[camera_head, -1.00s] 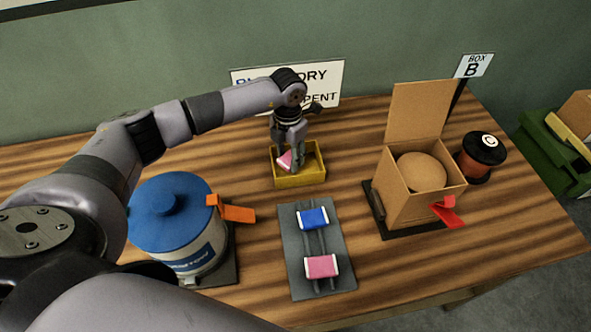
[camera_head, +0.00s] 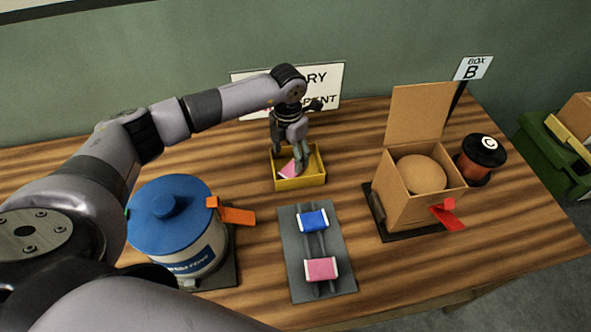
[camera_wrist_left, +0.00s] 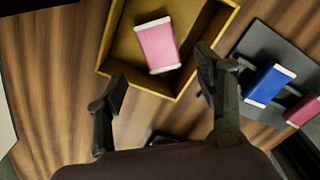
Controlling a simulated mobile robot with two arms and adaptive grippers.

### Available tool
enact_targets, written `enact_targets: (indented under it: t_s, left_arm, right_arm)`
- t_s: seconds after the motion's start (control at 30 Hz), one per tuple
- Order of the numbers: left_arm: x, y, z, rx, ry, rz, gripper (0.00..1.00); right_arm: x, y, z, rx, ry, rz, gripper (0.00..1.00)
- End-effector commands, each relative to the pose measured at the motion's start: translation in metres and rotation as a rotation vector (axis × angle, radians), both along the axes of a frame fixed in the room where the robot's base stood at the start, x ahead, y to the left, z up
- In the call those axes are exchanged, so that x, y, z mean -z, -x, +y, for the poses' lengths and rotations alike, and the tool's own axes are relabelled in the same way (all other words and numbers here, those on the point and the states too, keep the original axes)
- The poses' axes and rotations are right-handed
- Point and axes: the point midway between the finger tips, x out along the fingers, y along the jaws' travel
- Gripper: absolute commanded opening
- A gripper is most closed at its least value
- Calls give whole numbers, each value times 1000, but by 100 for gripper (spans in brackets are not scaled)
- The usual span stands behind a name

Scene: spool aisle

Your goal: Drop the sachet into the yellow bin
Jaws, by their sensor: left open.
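A pink sachet with white ends (camera_head: 288,170) lies in the yellow bin (camera_head: 302,183), tilted in the head view and partly hidden by my gripper. In the left wrist view the sachet (camera_wrist_left: 158,45) shows inside the walls of the yellow bin (camera_wrist_left: 150,86), apart from the fingers. My left gripper (camera_head: 297,165) is over the bin, its fingers at the bin's opening. In the left wrist view the left gripper (camera_wrist_left: 160,88) is open, with its fingers spread wide and nothing between the tips. My right gripper is not in view.
A grey rack (camera_head: 320,245) in front of the bin holds a blue sachet (camera_head: 313,220) and another pink one (camera_head: 321,269). A blue-lidded pot (camera_head: 170,215) stands left. An open cardboard box (camera_head: 408,205) and a dark jar (camera_head: 483,155) stand right. A sign (camera_head: 330,85) stands behind.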

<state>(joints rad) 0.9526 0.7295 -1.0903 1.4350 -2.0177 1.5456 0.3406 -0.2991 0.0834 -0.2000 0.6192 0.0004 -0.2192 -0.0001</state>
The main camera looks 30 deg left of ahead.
Motion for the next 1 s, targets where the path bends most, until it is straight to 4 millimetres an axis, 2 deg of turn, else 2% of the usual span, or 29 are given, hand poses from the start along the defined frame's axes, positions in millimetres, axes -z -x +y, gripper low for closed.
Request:
enact_targets:
  t_s: [0.3,0.5,0.67,1.0]
  left_arm:
    - [-69,-1,0,0,0,-5,63]
    - [-97,-1,0,0,0,-2,63]
    - [-105,0,0,0,-1,-1,63]
    - [-105,0,0,0,0,0,63]
  right_arm:
    - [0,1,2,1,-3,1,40]
    - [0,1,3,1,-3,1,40]
    - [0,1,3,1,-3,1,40]
    - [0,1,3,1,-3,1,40]
